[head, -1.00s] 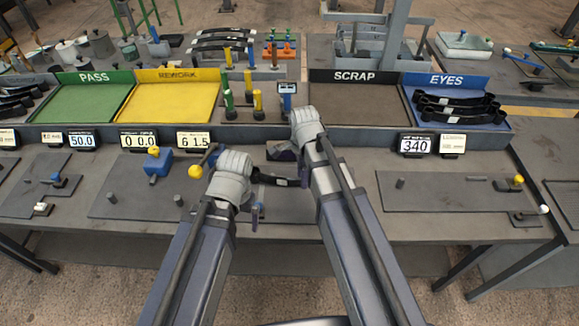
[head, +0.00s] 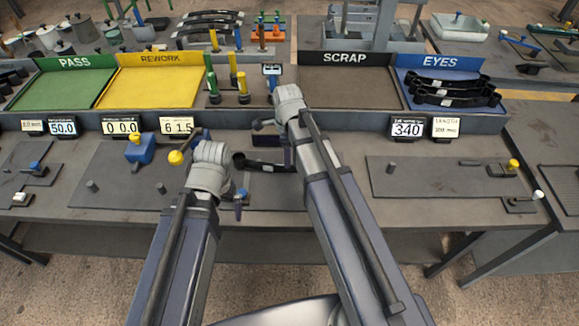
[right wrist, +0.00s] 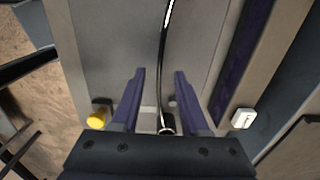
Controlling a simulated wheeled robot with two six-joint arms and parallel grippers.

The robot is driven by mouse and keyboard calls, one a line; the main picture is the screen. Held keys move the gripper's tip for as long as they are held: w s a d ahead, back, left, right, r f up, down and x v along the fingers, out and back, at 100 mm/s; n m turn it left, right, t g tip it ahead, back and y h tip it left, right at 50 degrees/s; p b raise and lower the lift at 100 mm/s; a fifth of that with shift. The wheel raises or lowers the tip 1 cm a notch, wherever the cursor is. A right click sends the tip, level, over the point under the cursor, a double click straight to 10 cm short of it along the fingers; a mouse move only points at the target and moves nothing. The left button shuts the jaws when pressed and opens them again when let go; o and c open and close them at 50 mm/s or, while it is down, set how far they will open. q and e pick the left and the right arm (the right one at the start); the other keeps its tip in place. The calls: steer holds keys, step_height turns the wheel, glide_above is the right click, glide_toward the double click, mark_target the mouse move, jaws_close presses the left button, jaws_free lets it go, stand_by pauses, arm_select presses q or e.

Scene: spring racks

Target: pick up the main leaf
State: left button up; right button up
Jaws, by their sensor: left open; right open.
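The main leaf is a dark, slightly curved strip with an eye at its end. In the head view the leaf (head: 262,164) lies over the middle bench plate, partly hidden by my right arm. In the right wrist view the leaf (right wrist: 162,62) runs lengthwise between the two purple fingers, with its eye near the palm. My right gripper (right wrist: 159,74) is open, with a gap on each side of the leaf. In the head view the right gripper (head: 288,156) is over the leaf's right part.
A blue fixture (head: 140,150) and a yellow knob (head: 176,158) stand left of the leaf. Behind are the green PASS (head: 66,88), yellow REWORK (head: 158,88), SCRAP (head: 350,88) and blue EYES (head: 420,98) trays. The right bench plate (head: 430,184) is mostly clear.

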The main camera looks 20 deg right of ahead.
steer(key=shift+s+d+f+b, duration=0.1)
steer(key=shift+d+f+b, duration=0.1)
steer(key=shift+f+b, duration=1.15)
steer(key=shift+d+f+b, duration=0.15)
steer(key=shift+f+b, duration=1.1)
steer(key=shift+f, duration=0.05)
steer(key=shift+r, duration=0.1)
steer(key=shift+c, duration=0.3)
jaws_close()
